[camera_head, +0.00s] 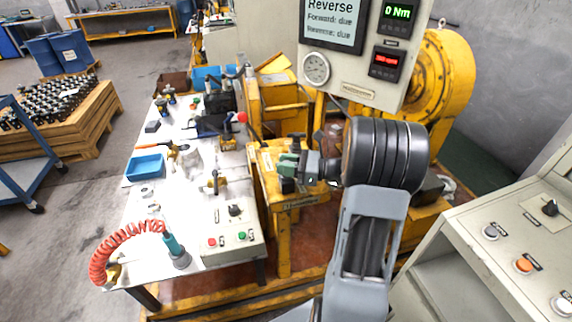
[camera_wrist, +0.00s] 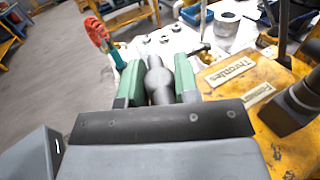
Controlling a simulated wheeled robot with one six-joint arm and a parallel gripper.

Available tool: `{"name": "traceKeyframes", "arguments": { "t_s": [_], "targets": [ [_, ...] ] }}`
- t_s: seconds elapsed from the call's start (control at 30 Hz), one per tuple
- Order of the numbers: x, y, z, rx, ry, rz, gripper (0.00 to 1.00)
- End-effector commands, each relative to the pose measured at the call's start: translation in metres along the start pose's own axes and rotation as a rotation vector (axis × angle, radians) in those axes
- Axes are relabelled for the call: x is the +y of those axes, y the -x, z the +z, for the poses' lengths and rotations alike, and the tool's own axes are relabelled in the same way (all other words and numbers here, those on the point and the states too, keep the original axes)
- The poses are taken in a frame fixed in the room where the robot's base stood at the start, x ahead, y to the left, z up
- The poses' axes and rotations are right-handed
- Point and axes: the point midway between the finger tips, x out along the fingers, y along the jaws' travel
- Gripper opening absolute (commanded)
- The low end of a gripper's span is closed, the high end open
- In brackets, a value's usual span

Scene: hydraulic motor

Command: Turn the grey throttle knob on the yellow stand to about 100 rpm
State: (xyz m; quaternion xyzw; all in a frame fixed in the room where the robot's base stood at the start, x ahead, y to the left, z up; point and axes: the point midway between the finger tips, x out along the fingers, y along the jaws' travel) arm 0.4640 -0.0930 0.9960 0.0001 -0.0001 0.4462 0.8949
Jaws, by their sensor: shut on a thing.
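The yellow stand (camera_head: 284,240) is left of my arm in the head view. In the wrist view its top (camera_wrist: 282,142) carries a label reading "Throttle" and a second label partly in view. My gripper (camera_wrist: 158,82) has green fingers, one on each side of the grey throttle knob (camera_wrist: 157,68), and is shut on it. In the head view my gripper (camera_head: 291,162) is over the stand's top and largely hides the knob. A green display (camera_head: 398,12) reads 0 Nm. A red rpm display (camera_head: 386,60) is below it, its figures too small to read surely.
A dark lever (camera_wrist: 300,100) stands on the stand close right of my gripper. A white table (camera_head: 150,215) with tools, a blue tray (camera_head: 145,168) and a red coiled hose (camera_head: 108,250) is at left. A grey console (camera_head: 500,250) is at right.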

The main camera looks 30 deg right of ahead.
Motion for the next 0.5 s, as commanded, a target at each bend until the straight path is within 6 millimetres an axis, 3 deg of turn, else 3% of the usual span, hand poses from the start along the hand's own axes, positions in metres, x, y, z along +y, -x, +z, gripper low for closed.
{"name": "traceKeyframes", "arguments": {
  "t_s": [0.47,0.5],
  "targets": [
    [-0.0001,-0.0001,-0.0001,0.0,0.0,-0.064,0.05],
    [0.0,-0.0001,-0.0001,0.0,0.0,-0.064,0.32]
  ]
}}
